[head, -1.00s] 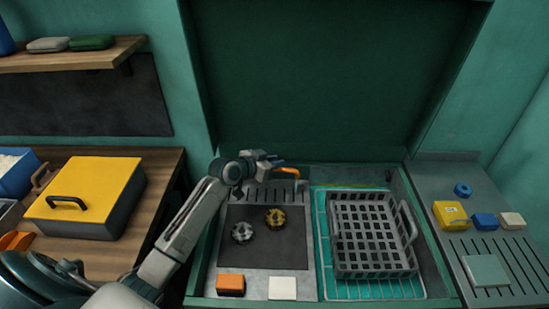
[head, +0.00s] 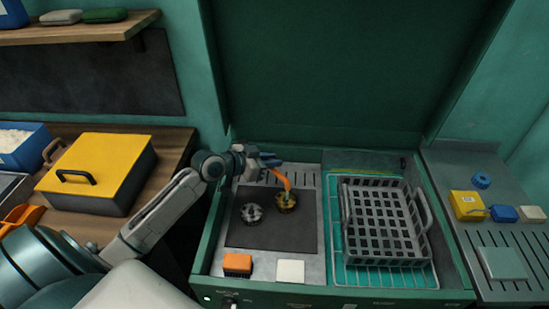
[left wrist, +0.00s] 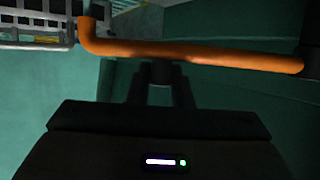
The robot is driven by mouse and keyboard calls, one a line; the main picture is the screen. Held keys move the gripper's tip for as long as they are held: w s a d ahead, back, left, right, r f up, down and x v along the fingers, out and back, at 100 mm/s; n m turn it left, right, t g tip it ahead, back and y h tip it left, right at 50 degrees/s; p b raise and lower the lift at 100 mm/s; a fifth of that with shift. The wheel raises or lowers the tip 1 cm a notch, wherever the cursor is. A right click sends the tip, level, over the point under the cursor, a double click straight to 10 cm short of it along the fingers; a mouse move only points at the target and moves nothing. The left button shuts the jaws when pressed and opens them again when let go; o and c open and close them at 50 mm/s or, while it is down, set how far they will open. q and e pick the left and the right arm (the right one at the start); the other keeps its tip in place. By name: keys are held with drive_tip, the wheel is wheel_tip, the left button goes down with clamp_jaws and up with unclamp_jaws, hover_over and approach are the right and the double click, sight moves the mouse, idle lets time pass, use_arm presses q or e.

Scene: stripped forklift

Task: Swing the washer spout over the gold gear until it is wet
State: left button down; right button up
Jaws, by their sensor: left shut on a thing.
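The orange washer spout (head: 282,178) curves down over the gold gear (head: 287,203) in the washer's left bay. Its outlet is just above the gear, with a thin greenish streak between them; whether the gear's surface is wet is too small to tell. My left gripper (head: 268,161) is shut on the spout near its back end. In the left wrist view the spout (left wrist: 200,54) runs across, at the tips of my fingers (left wrist: 161,72). A silver gear (head: 251,213) lies left of the gold one on the dark mat (head: 272,238). My right gripper is not in view.
A grey basket (head: 385,258) stands on a teal rack right of the mat. An orange block (head: 237,264) and a white block (head: 290,271) sit at the front edge. The raised green lid (head: 350,75) stands behind. A yellow-topped box (head: 97,165) is left.

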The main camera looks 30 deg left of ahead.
use_arm(q)
drive_tip(key=shift+s, duration=0.15)
drive_tip(key=c, duration=1.4)
unclamp_jaws()
drive_tip(key=shift+o, duration=0.4)
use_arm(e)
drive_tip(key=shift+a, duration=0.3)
use_arm(q)
drive_tip(key=shift+a, duration=0.1)
drive_tip(key=p+v, duration=0.1)
drive_tip(key=v, duration=0.9)
drive_tip(key=shift+s, duration=0.4)
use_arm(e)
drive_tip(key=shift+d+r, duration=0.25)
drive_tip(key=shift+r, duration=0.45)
